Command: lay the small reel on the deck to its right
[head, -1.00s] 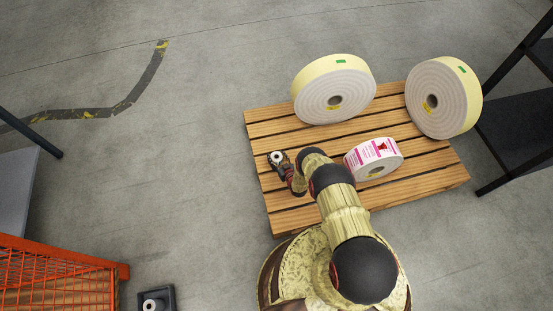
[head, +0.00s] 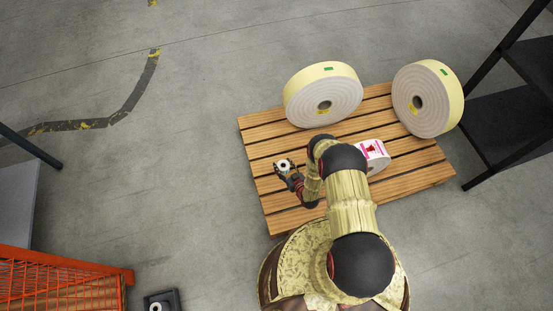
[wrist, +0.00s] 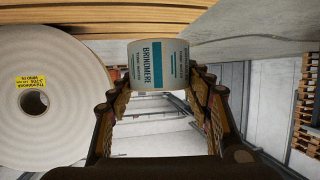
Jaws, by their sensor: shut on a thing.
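The small reel (head: 284,164) is white with a dark core in the head view. The wrist view shows its white and teal printed label (wrist: 152,65). My gripper (head: 287,169) is shut on it, with a finger on each side of the reel in the wrist view. The reel shows over the left part of the slatted wooden deck (head: 262,150). I cannot tell how high it is above the slats. My arm covers part of the deck right of the gripper.
Two large cream reels stand on the deck, one at the back (head: 345,95) and one at the right (head: 425,115). A pink-labelled reel (head: 376,152) is partly hidden behind my arm. A black shelf (head: 505,125) stands at right. An orange mesh crate (head: 60,285) is at lower left.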

